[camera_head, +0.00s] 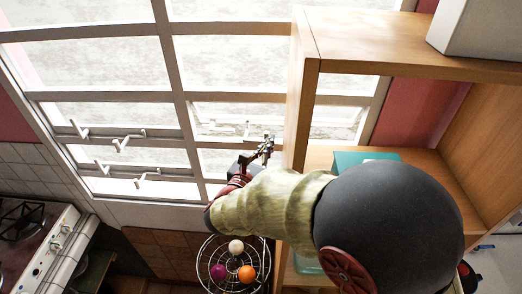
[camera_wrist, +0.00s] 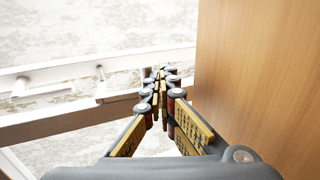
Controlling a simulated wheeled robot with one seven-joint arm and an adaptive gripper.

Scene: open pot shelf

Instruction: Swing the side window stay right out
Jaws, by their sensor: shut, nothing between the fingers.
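The window (camera_head: 110,65) has white frames with several pale stays along its lower rails. A small pale stay fitting (camera_head: 247,129) shows on the right-hand pane, just left of my gripper (camera_head: 266,146). In the wrist view, a white stay bar with a peg (camera_wrist: 100,85) lies along the rail, left of my gripper (camera_wrist: 163,73). My gripper's fingers are closed together with nothing between them. They point toward the window rail, and I cannot tell whether they touch the stay. My arm hides part of the lower right window.
A wooden shelf (camera_head: 306,75) stands close on the right; its side panel (camera_wrist: 255,70) is right beside the fingers. A wire basket (camera_head: 213,270) with coloured balls is below my arm. A stove (camera_head: 50,255) is at lower left.

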